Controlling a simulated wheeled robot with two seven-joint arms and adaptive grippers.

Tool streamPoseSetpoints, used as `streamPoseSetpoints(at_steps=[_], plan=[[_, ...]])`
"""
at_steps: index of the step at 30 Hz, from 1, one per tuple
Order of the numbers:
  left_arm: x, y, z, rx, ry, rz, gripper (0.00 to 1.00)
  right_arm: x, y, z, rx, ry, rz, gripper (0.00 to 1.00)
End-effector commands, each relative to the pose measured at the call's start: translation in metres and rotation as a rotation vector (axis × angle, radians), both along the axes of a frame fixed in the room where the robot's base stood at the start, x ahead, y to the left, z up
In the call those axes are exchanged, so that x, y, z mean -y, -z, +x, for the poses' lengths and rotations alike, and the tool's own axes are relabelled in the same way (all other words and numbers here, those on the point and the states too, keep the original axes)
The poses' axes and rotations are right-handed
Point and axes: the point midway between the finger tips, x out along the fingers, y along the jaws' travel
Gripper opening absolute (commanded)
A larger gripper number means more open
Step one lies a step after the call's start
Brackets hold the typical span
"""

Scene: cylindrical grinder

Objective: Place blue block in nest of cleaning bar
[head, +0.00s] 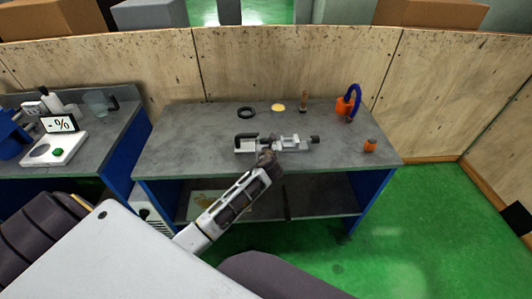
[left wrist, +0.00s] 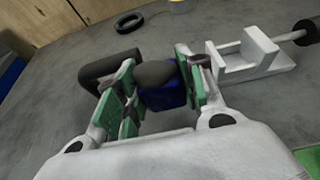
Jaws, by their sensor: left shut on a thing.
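The blue block (left wrist: 165,97) shows between the green-padded fingers of my left gripper (left wrist: 155,88) in the left wrist view. A dark grey rounded piece (left wrist: 155,73) shows just above it. My left gripper, also in the head view (head: 267,156), is shut on the block at the front of the fixture. The light grey fixture (head: 292,143), which looks like the cleaning bar, lies on the bench; its slotted end shows right of the fingers (left wrist: 240,58). A dark handle (left wrist: 108,68) is at the left finger. Whether the block touches the fixture cannot be told. My right gripper is out of view.
On the grey bench (head: 190,140) stand a black ring (head: 246,113), a yellow disc (head: 278,107), an orange bottle with a blue tube (head: 345,106) and a small orange piece (head: 370,145). A scale (head: 54,149) sits on the left bench. The bench's left part is clear.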

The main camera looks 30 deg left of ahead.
Motion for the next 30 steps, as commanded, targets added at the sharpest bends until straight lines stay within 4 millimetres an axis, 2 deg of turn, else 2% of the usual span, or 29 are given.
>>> streamPoseSetpoints(at_steps=[4,17,25,30], plan=[[0.0,0.013,0.0,0.0,0.0,-0.001,0.15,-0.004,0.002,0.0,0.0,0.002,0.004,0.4],[0.0,0.017,0.0,0.0,0.0,0.0,0.15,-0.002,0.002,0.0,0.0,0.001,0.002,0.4],[0.0,0.044,0.0,-0.002,-0.001,0.001,0.15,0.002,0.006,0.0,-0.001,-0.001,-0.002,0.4],[0.001,0.052,0.0,0.0,0.001,0.0,0.15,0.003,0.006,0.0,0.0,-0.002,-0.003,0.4]])
